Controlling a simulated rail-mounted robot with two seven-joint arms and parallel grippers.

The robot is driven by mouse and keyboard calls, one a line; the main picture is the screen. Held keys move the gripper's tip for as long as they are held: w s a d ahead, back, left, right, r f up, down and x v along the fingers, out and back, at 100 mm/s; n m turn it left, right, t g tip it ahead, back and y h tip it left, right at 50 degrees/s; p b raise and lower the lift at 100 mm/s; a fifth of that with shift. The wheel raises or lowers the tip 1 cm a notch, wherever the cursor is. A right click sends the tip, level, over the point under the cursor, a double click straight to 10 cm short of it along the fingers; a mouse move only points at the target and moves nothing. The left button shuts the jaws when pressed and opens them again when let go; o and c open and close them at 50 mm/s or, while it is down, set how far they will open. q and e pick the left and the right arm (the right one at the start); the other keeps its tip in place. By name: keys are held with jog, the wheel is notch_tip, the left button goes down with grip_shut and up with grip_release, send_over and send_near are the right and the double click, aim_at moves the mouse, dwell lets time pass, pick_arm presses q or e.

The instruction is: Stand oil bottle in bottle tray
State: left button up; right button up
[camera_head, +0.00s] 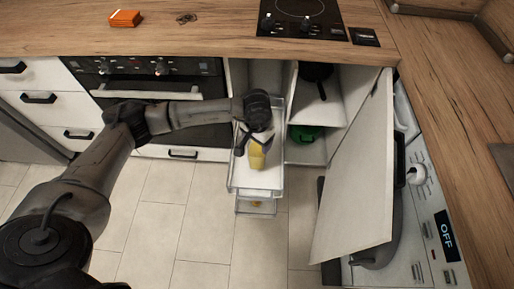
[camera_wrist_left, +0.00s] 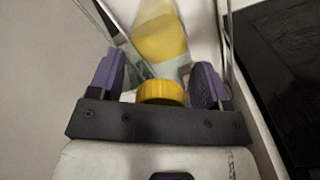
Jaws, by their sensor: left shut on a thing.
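The oil bottle (camera_head: 257,157) holds yellow oil and has a yellow cap, seen in the left wrist view (camera_wrist_left: 160,92). My left gripper (camera_head: 255,141) is shut on the bottle's neck end, with its purple-grey fingers on either side in the left wrist view. The bottle's body points away from the gripper, over the upper level of the pulled-out bottle tray (camera_head: 238,181), between its rails. I cannot tell whether its base touches the tray floor. My right gripper is in neither view.
The tray's lower level (camera_head: 256,206) shows below. An open cabinet door (camera_head: 357,170) stands to the right, beside shelves with a green item (camera_head: 303,134) and a dark pan (camera_head: 315,73). An oven (camera_head: 160,95) is to the left. An orange box (camera_head: 125,18) lies on the worktop.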

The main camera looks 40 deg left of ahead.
pick_arm(q)
jog(key=shift+f+b, duration=0.95)
jog(key=shift+f, duration=1.05)
jog(key=shift+w, duration=0.1)
jog(key=shift+f, duration=0.2)
jog(key=o, duration=1.7)
jog(key=shift+r, duration=0.1)
